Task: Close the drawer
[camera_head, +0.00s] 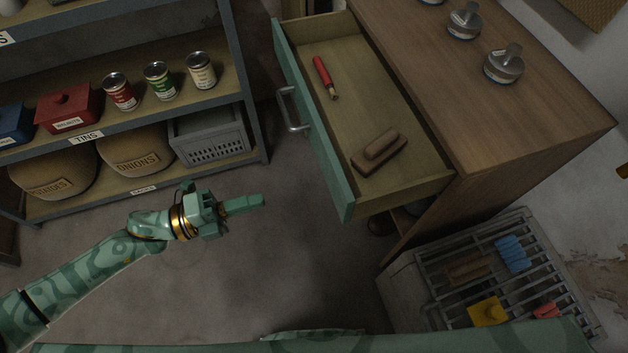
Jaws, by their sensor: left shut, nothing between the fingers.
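The drawer (410,163) is pulled well out of the wooden cabinet (480,90). Its green front (312,130) faces left and carries a metal handle (291,110). Inside the drawer lie a red-handled tool (324,76) and a brown brush-like block (379,151). My left gripper (260,201) is shut and empty. It is left of the drawer front, below the handle in the picture, apart from both and pointing right. My right gripper is not in view.
A shelf (250,75) at the left holds tins (160,82), a red box (68,108), sacks (136,150) and a grey crate (210,137). A slatted rack (440,250) with coloured items stands at lower right. Floor (270,270) between shelf and drawer is clear.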

